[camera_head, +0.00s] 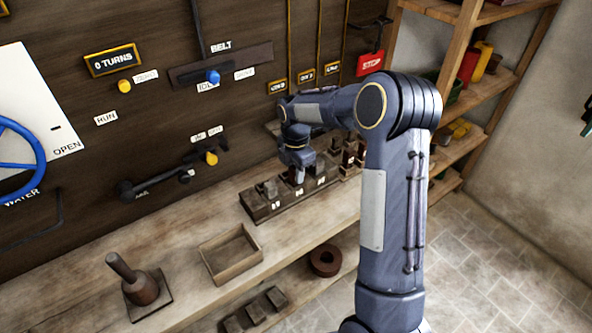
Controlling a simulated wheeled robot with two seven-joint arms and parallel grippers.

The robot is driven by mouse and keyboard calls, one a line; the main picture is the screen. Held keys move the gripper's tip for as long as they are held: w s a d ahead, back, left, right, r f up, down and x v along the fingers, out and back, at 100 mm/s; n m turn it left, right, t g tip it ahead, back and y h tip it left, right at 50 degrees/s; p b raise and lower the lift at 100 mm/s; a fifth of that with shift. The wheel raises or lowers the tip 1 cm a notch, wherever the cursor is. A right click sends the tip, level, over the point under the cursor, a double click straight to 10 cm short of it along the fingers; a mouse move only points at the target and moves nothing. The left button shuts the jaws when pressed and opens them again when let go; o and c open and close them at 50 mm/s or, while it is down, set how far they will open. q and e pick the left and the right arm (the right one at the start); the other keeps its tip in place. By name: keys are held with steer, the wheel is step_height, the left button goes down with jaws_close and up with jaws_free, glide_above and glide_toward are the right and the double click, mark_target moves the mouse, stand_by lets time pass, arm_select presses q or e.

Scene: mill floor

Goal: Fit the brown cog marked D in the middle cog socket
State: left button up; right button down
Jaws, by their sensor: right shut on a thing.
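My right gripper (299,168) points down over a long dark wooden block (262,212) on the bench, which carries small white labels and several blocky pieces. The gripper is shut on a small dark piece, mostly hidden by the fingers, at about the middle of the block. I cannot read a letter on it or tell whether it is seated. Several small reddish-brown pieces (349,157) stand just right of the block, partly behind my arm. I cannot make out the cog marked D for certain. My left gripper is not in view.
An empty wooden tray (207,263) and a handled tool on a plate (140,292) stand left on the bench. A brown ring (325,260) lies on the lower shelf. The wall behind has a blue wheel (38,160), levers and a red STOP sign (370,63).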

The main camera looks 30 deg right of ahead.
steer(key=shift+f, duration=0.1)
steer(key=c, duration=1.2)
jaws_free()
steer(key=shift+o, duration=0.2)
step_height(320, 180, up, 8)
steer(key=shift+b, duration=0.4)
steer(key=s+a+r+m+t+y, duration=0.1)
steer(key=s+a+r+m, duration=0.1)
steer(key=s+r+m, duration=0.3)
steer(key=s+a+m+t, duration=0.1)
steer(key=s+a+m, duration=0.1)
steer(key=s, duration=0.4)
steer(key=s+a+r+m+t+y, duration=0.1)
steer(key=s+r+m, duration=0.25)
steer(key=s, duration=0.25)
steer(key=s+a+f+m+t+y, duration=0.1)
steer(key=s+a+f+m, duration=0.1)
steer(key=s+m, duration=0.3)
steer(key=s+a+f+m+t, duration=0.1)
steer(key=s+a+f+m, duration=0.2)
steer(key=s+a+m, duration=0.2)
steer(key=shift+s+t+y, duration=0.3)
steer(key=shift+s+y, duration=0.1)
steer(key=shift+s, duration=0.65)
